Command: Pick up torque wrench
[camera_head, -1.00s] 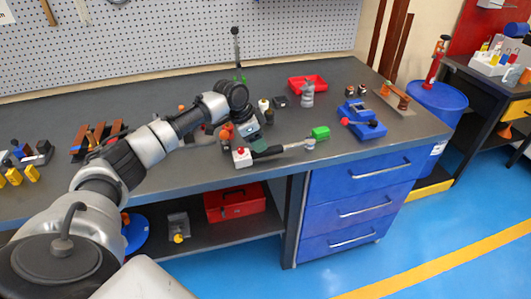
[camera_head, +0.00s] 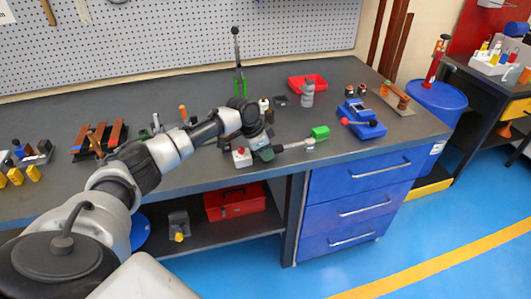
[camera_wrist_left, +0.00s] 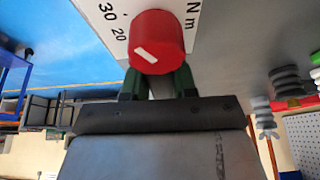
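The torque wrench (camera_head: 291,146) lies on the workbench, its silver shaft reaching right toward a small green block (camera_head: 320,132). Its dark handle is largely hidden by my left gripper (camera_head: 264,152), which is low over the handle end. My right gripper is in neither view.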

